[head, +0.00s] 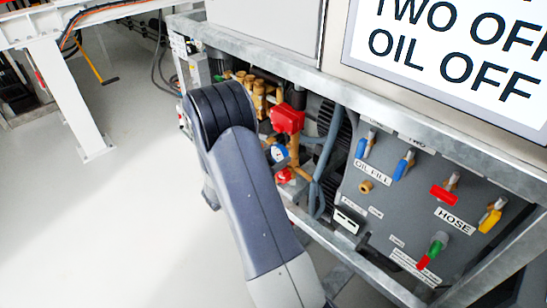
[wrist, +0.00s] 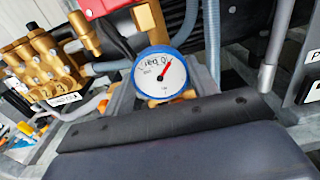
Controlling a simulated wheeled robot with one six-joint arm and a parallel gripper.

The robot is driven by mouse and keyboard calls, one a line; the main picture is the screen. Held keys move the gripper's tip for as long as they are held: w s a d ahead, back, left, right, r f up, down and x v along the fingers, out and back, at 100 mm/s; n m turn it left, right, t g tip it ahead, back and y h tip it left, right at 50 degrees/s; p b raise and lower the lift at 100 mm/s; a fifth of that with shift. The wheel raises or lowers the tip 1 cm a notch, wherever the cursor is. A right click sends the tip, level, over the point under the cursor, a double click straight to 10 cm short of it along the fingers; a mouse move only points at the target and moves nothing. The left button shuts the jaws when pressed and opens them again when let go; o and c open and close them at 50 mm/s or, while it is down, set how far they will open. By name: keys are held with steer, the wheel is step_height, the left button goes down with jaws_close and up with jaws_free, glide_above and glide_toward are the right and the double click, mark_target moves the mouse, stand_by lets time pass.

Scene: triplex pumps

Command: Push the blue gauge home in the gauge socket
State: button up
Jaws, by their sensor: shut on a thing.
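The blue gauge (wrist: 163,74) has a blue rim, a white face and a red needle. It faces the wrist camera, with some brass fitting showing just below it. In the head view the gauge (head: 277,153) shows beside my arm, near brass pipework. My gripper (wrist: 160,100) is shut on the gauge, low down, behind the dark bolted bar of my gripper's body; the fingertips are mostly hidden. In the head view my arm covers the gripper. The gauge socket is hidden, so I cannot tell how deep the gauge sits.
A brass pump block (wrist: 42,62) is to the left. A grey hose (head: 325,160) and a valve panel (head: 400,200) are to the right. Open floor is at left.

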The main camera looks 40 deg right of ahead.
steer(key=shift+d, duration=0.2)
steer(key=o, duration=1.4)
steer(key=shift+c, duration=0.2)
steer(key=s+a, duration=0.1)
steer(key=a, duration=0.9)
steer(key=shift+s+a+p, duration=0.25)
steer(key=shift+a+p, duration=0.05)
